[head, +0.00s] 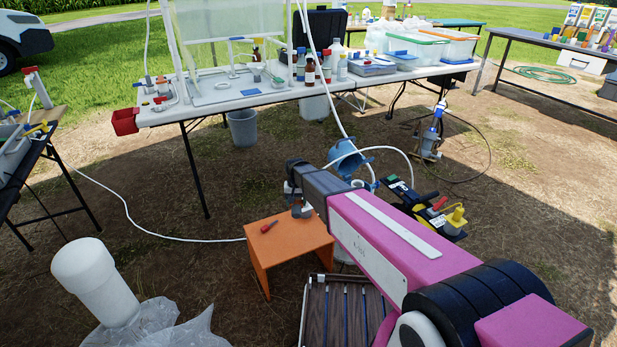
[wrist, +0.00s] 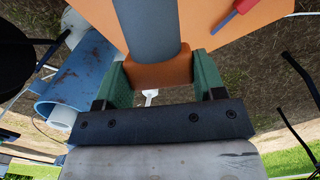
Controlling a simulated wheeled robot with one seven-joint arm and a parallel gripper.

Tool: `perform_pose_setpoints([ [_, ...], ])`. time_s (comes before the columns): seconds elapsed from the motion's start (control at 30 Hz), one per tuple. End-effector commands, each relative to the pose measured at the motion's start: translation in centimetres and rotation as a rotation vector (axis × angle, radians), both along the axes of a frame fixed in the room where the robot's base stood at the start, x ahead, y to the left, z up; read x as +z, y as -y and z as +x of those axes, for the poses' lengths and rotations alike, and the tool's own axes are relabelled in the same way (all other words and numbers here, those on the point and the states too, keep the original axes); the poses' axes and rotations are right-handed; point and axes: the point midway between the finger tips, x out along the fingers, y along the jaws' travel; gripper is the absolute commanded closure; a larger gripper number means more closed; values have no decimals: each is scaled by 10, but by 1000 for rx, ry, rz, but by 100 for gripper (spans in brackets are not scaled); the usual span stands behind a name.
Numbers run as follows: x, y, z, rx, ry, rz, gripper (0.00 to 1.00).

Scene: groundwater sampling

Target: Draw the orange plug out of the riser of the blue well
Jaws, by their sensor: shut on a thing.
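My gripper (wrist: 163,80) has its green fingers shut on the orange plug (wrist: 150,74), which has a thick grey cylinder reaching away from it in the wrist view. In the head view my gripper (head: 298,194) is over the edge of the orange stool, left of the blue well (head: 352,154); the plug's orange part is hard to make out there. The blue well (wrist: 75,82) also shows at the left of the wrist view, with a white pipe end, seemingly the riser (wrist: 62,117), inside it. The plug appears apart from the riser.
The orange stool (head: 288,250) carries a red-handled tool (head: 268,227). A black and yellow instrument (head: 428,208) stands right of the well. A long white table (head: 225,102) with bottles is behind. A white hose crosses the ground at left. A white pipe (head: 95,280) stands front left.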

Motion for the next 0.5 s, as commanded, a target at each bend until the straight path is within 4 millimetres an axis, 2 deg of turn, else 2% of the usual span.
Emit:
perform_pose_setpoints([
  [0.03, -17, -8, -10, 5, -35, -5, 59],
  [0.2, -58, -24, -43, 17, -121, -17, 59],
  [0.33, -76, -30, -59, 24, -155, -22, 59],
  [0.5, -85, -34, -66, 27, -171, -24, 59],
])
